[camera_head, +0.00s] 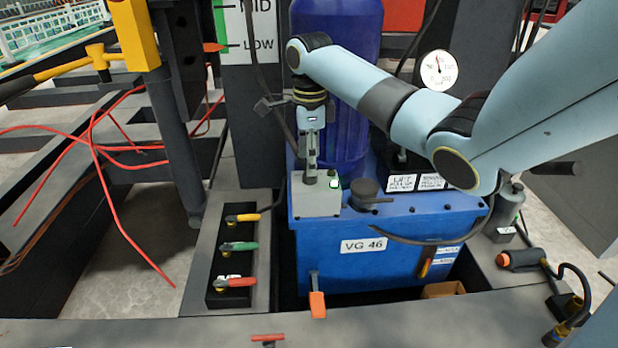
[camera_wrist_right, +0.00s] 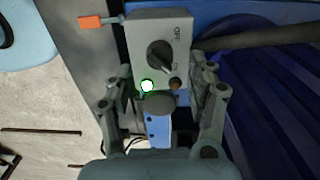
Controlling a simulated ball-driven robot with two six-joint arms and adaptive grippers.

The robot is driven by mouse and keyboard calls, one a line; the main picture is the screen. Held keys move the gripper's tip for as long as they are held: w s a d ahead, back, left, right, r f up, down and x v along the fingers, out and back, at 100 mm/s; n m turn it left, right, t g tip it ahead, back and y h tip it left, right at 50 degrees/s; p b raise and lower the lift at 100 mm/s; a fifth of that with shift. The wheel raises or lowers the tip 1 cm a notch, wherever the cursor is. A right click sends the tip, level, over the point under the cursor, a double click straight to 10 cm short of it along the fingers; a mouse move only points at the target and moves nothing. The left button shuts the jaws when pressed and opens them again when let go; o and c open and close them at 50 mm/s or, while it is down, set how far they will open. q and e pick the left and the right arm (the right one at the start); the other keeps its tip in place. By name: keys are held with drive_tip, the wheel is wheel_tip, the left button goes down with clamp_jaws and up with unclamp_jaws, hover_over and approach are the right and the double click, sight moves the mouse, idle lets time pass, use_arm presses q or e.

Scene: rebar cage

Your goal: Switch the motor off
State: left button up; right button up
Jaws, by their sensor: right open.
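The motor switch is a grey box (camera_head: 316,200) on the blue VG 46 tank's left front corner. The right wrist view shows its face with a dark rotary knob (camera_wrist_right: 160,55) and an OFF mark above right of it. A lit green lamp (camera_wrist_right: 147,86) and a small brown button (camera_wrist_right: 175,84) sit below the knob. The lamp shows green in the head view too. My right gripper (camera_head: 311,172) points down over the box from above. In the wrist view its fingers (camera_wrist_right: 161,72) are spread, with the knob ahead between the tips. My left gripper is out of view.
A tall blue ribbed cylinder (camera_head: 345,120) stands behind the box. A dark round cap (camera_head: 366,191) is to its right on the tank (camera_head: 360,250). An orange-handled lever (camera_head: 317,303) is in front. Yellow, green and red levers (camera_head: 238,248) stand left. A gauge (camera_head: 438,70) is behind right.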

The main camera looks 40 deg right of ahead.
drive_tip(key=shift+f+b, duration=0.6)
drive_tip(key=shift+f, duration=1.25)
drive_tip(key=c, duration=1.2)
